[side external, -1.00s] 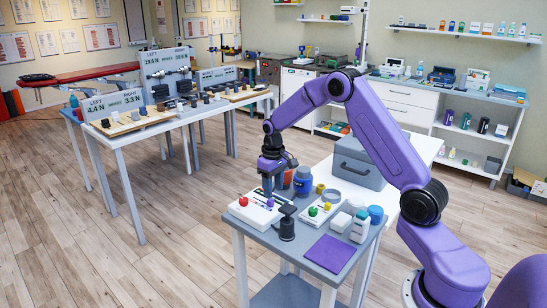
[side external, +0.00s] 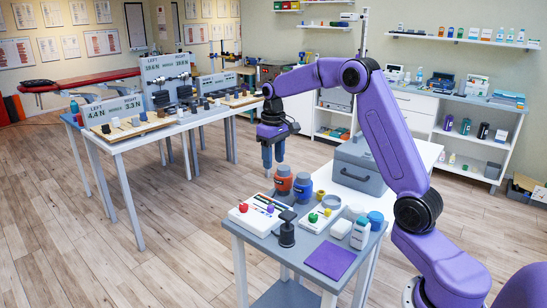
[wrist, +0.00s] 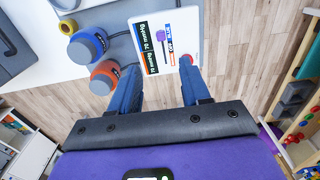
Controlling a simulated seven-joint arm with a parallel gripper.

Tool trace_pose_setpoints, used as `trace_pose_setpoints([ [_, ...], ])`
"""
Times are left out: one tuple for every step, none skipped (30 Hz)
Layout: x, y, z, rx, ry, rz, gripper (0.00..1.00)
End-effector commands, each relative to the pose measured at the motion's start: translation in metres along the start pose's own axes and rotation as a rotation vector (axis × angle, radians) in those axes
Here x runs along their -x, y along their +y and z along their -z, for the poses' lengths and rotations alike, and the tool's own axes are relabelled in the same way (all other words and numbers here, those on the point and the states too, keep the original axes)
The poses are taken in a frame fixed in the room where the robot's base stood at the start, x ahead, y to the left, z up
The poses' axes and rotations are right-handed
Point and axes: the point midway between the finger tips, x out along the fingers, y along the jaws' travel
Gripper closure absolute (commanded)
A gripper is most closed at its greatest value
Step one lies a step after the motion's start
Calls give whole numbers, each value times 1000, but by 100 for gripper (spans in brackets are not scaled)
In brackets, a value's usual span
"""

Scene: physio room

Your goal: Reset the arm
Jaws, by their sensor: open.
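My gripper (side external: 273,160) is raised above the far left edge of the small grey work table (side external: 296,262), pointing down. Its two blue fingers stand apart with nothing between them. In the wrist view the open fingers (wrist: 163,88) show over the floor, beside a white board (wrist: 166,42).
A black stand (side external: 287,235), a purple cloth (side external: 329,260), a white bottle (side external: 360,235) and a second white tray with small balls crowd the table. A grey case (side external: 359,168) stands behind. The long weights table (side external: 135,143) is at left; open floor lies between.

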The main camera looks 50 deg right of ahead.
Motion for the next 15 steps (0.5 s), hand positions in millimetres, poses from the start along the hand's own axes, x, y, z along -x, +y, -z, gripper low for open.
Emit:
trace_pose_setpoints([
  [0, 0, 0, 0, 0, 0, 53],
  [0, 0, 0, 0, 0, 0, 53],
  [0, 0, 0, 0, 0, 0, 53],
  [0, 0, 0, 0, 0, 0, 53],
  [0, 0, 0, 0, 0, 0, 53],
  [0, 0, 0, 1, 0, 0, 53],
  [0, -2, 0, 3, 1, 0, 53],
  [0, -4, -1, 8, 1, 0, 53],
  [1, -9, -3, 18, 1, 0, 53],
  [2, -14, -5, 31, 2, 0, 53],
  [4, -21, -7, 45, 3, 0, 53],
  [5, -32, -12, 71, 3, 0, 53],
  [7, -42, -17, 94, 4, 0, 53],
  [8, -53, -22, 119, 5, 0, 53],
  [10, -68, -31, 156, 6, -1, 53],
])
